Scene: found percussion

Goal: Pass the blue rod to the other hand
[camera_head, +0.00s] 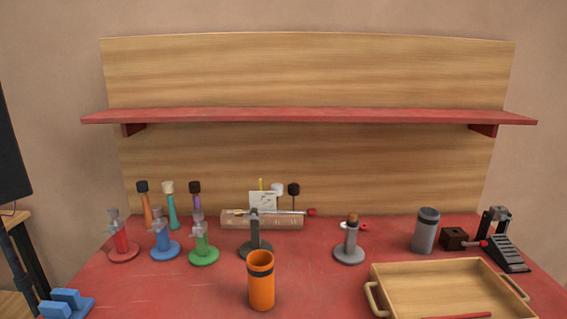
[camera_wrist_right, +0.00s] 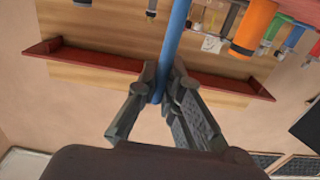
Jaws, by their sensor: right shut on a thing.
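In the right wrist view, my right gripper (camera_wrist_right: 164,82) is shut on the blue rod (camera_wrist_right: 174,40). The rod is a long, plain blue bar that runs from between the fingers up past the top edge of that view, so its far end is out of sight. Neither gripper shows in the head view, and the rod is not seen there either. My left gripper is in neither view.
An orange cup (camera_head: 261,285) stands at the table's front middle. A wooden tray (camera_head: 374,275) with a red stick is at the right. Red, blue and green stands (camera_head: 203,256) are left; grey stands (camera_head: 349,256) are central. A red shelf (camera_head: 310,116) crosses the back.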

